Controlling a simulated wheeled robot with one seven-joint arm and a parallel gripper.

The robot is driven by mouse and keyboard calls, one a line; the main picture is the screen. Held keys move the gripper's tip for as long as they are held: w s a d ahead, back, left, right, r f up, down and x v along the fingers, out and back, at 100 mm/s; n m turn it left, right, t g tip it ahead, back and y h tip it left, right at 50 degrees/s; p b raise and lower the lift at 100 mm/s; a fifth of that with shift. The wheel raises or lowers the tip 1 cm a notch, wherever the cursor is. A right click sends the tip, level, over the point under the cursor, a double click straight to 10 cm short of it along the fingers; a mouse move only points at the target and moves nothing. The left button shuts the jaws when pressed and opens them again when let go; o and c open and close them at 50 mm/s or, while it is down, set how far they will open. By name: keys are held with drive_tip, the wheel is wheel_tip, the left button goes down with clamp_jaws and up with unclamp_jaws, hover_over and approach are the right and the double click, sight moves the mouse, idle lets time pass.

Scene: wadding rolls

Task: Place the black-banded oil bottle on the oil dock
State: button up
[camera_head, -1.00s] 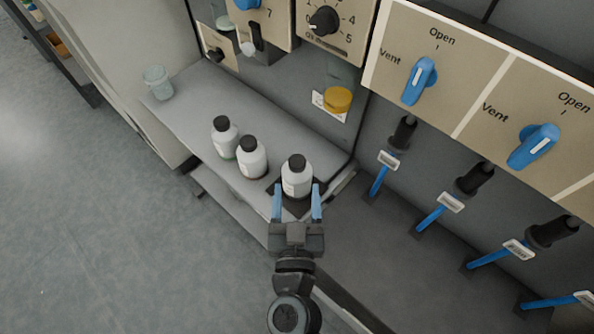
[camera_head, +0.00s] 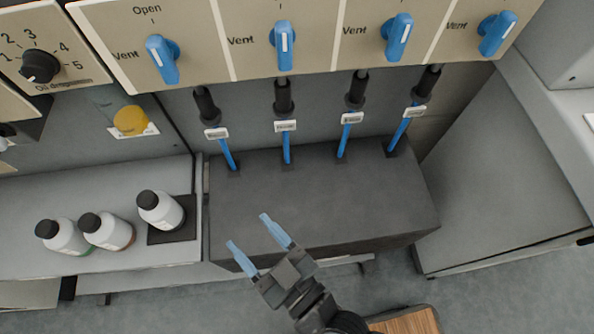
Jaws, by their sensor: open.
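Three white bottles with black caps stand on the grey shelf at the left. The rightmost bottle (camera_head: 164,211) stands on a black square pad (camera_head: 184,229), which looks like the oil dock; the colour of its band is not clear. The middle bottle (camera_head: 113,233) shows a reddish lower edge, and the left bottle (camera_head: 69,239) a greenish one. My gripper (camera_head: 249,232) is open and empty, with its blue fingers over the dark grey block to the right of the pad, apart from all bottles.
The dark block (camera_head: 320,195) has several blue rods along its back, below blue vent knobs (camera_head: 285,45). A yellow round item (camera_head: 130,121) is on the back wall above the bottles. A wooden-topped item (camera_head: 408,321) is at the bottom. Floor at the lower right is clear.

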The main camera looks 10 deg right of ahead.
drive_tip(key=s+d+r+m+h, duration=0.2)
drive_tip(key=s+d+r+h, duration=0.1)
drive_tip(key=d, duration=0.5)
drive_tip(key=s+d+r+m+h, duration=0.2)
drive_tip(key=s+d+r+h, duration=0.1)
drive_tip(key=s+d+r, duration=0.3)
drive_tip(key=s+d+r+m+h, duration=0.1)
drive_tip(key=s+d+r+h, duration=0.2)
drive_tip(key=s+d+r, duration=0.2)
drive_tip(key=s+d, duration=0.3)
drive_tip(key=d, duration=0.2)
drive_tip(key=shift+s+d+m+g, duration=0.2)
drive_tip(key=shift+d+m+g, duration=0.2)
